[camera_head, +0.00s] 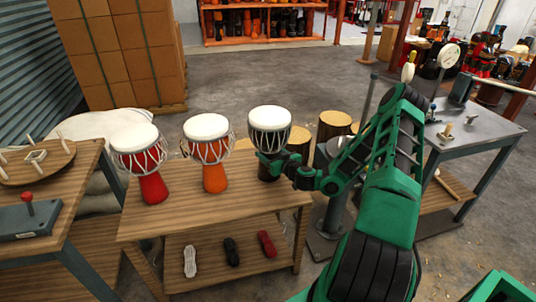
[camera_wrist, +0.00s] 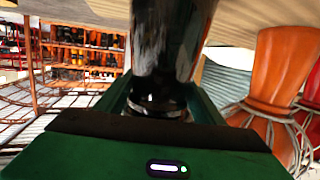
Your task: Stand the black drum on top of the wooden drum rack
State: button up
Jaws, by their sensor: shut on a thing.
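The black drum (camera_head: 269,122) has a white head and a dark, narrow stem, and it is upright at the right end of the two-level wooden stand (camera_head: 225,201), which looks like the drum rack. My gripper (camera_head: 271,164) is shut around the drum's stem from the right. In the wrist view, the glossy black stem (camera_wrist: 163,45) rises between my green fingers. The drum's foot is partly hidden by my gripper, and I cannot tell whether it touches the rack top.
An orange drum (camera_head: 214,178) and a red drum (camera_head: 153,188) stand on the same top to the left. Rope bundles (camera_head: 231,251) lie on the lower shelf. Wooden stumps (camera_head: 333,124) are behind, and a grey metal table (camera_head: 478,130) is at right.

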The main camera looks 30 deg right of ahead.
jog(key=o, duration=2)
